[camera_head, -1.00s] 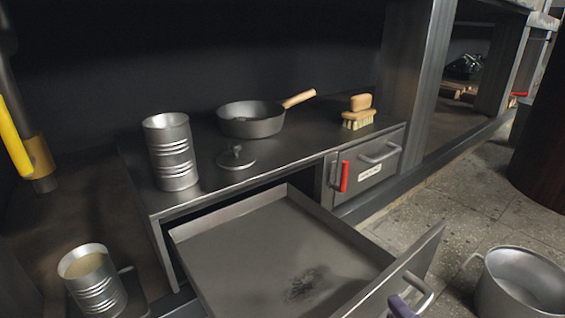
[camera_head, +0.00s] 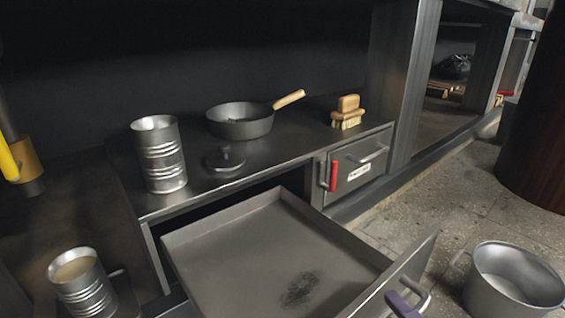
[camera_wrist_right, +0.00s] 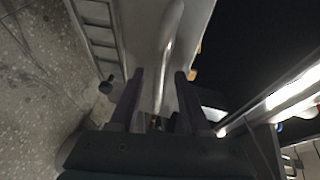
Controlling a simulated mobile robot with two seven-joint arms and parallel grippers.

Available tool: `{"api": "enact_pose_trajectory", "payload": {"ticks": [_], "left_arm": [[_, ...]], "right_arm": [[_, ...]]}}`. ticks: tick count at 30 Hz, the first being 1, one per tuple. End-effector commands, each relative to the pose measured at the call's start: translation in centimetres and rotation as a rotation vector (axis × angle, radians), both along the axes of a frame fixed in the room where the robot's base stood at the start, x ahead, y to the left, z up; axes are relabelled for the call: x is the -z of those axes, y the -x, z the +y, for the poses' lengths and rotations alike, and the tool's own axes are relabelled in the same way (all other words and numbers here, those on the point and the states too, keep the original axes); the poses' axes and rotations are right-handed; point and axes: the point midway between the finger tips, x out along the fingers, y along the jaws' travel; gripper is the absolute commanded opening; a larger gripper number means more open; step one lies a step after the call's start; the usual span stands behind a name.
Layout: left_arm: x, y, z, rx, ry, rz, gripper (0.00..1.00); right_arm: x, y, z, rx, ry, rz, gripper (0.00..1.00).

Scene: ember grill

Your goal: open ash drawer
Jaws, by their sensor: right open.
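The ash drawer (camera_head: 235,250), a wide grey metal tray with a dark ash smudge near its front, stands pulled well out of the grill body. Its front panel (camera_head: 412,266) carries a metal bar handle (camera_head: 424,300) at the bottom right. My right gripper is at that handle; only a purple finger shows at the bottom edge of the head view. In the right wrist view my right gripper (camera_wrist_right: 158,85) is open, and a pale metal bar (camera_wrist_right: 168,50) runs between its fingers. I cannot tell whether they touch it. My left gripper is not in view.
A metal can (camera_head: 160,155), a pan (camera_head: 240,120), a lid (camera_head: 225,160) and a brush (camera_head: 347,112) stand on the top. A small door (camera_head: 360,165) has a red handle. A metal pot (camera_head: 513,280) sits on the floor right of the drawer; another can (camera_head: 82,285) is lower left.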

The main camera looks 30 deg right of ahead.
Motion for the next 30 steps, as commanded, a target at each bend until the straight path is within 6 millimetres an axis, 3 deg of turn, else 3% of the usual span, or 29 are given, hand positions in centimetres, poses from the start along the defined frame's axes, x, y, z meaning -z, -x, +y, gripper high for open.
{"api": "enact_pose_trajectory", "payload": {"ticks": [5, 18, 30], "left_arm": [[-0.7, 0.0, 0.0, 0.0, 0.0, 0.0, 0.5], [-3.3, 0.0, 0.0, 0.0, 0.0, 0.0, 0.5], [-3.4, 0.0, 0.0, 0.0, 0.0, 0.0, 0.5]], "right_arm": [[-0.3, 1.1, 0.4, -0.001, 0.0, 0.004, 0.47], [-1.8, 8.4, 2.8, 0.0, 0.0, 0.003, 0.47], [-1.9, 9.2, 3.1, 0.0, 0.0, 0.0, 0.47]]}}
